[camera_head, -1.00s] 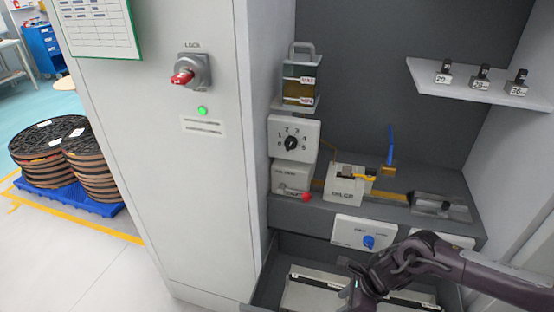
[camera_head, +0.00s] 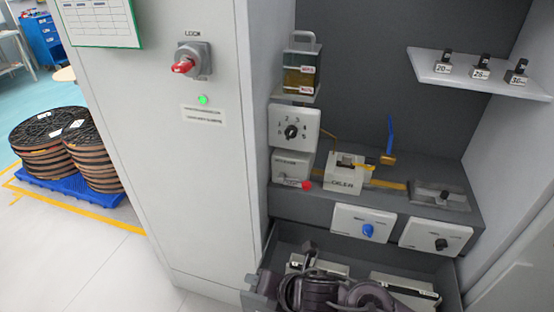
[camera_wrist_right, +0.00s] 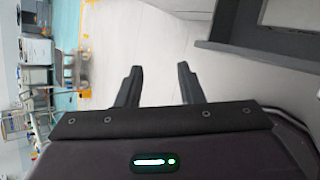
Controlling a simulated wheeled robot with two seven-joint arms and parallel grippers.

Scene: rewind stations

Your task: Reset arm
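My right arm shows at the bottom of the head view, in front of the open lower drawer (camera_head: 262,280). My left gripper and left arm are not in view.
The grey cabinet's lock switch (camera_head: 192,62) has a red knob above a green light. A bay holds a dial box (camera_head: 293,131), a block with a blue lever (camera_head: 391,135) and two knob panels (camera_head: 363,224). A shelf (camera_head: 480,78) carries three small weights. Reels stand left.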

